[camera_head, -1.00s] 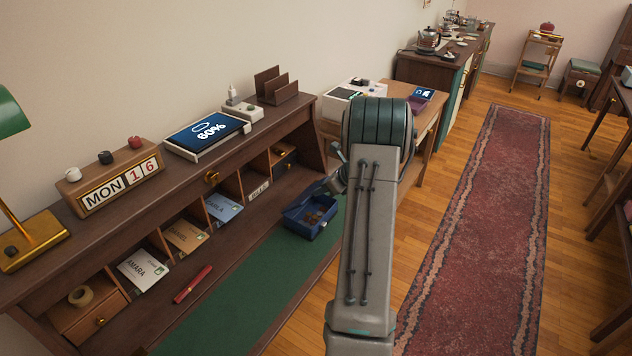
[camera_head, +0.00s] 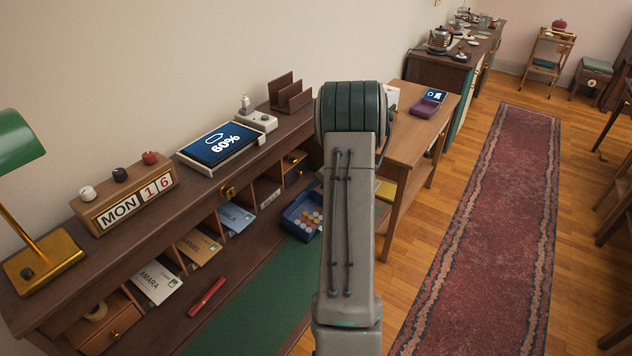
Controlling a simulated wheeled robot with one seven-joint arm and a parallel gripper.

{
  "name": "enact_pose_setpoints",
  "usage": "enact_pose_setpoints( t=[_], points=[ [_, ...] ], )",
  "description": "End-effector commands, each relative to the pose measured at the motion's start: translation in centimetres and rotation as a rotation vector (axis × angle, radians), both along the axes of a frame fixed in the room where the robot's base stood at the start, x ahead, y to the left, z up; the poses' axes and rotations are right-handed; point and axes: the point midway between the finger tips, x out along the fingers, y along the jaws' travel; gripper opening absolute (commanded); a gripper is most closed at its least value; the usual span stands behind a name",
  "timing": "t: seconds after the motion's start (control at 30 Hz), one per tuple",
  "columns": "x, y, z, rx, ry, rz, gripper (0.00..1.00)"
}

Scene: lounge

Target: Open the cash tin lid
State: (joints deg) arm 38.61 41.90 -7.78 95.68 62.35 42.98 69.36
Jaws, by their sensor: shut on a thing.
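The blue cash tin (camera_head: 291,222) sits on the desk, at the right end of the green desk mat, just left of my arm. Its inside shows from above, with several round coins in compartments. The lid cannot be made out; the tin's right side is hidden behind my arm. My arm stands upright in the middle of the view and covers the place where my gripper is. The gripper's fingers and whatever they touch are hidden.
The green mat (camera_head: 243,304) is clear near the tin, with a red pen (camera_head: 206,297) to its left. Pigeonholes with name cards line the desk behind. A wooden side table (camera_head: 412,142) stands right of my arm. A red runner (camera_head: 490,230) covers the floor beyond.

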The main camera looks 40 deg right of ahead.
Motion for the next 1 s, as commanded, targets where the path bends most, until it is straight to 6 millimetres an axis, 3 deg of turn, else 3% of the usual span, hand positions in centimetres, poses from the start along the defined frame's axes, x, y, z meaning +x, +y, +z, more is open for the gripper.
enact_pose_setpoints(
  t=[0.87,0.9,0.93,1.0],
  points=[
    [-0.04,0.10,-0.16,-0.004,0.005,0.003,0.00],
    [-0.04,0.11,-0.15,-0.004,0.005,0.003,0.40],
    [-0.04,0.12,-0.16,-0.004,0.005,0.003,0.48],
    [-0.02,0.14,-0.15,-0.004,0.005,0.003,0.51]
  ],
)
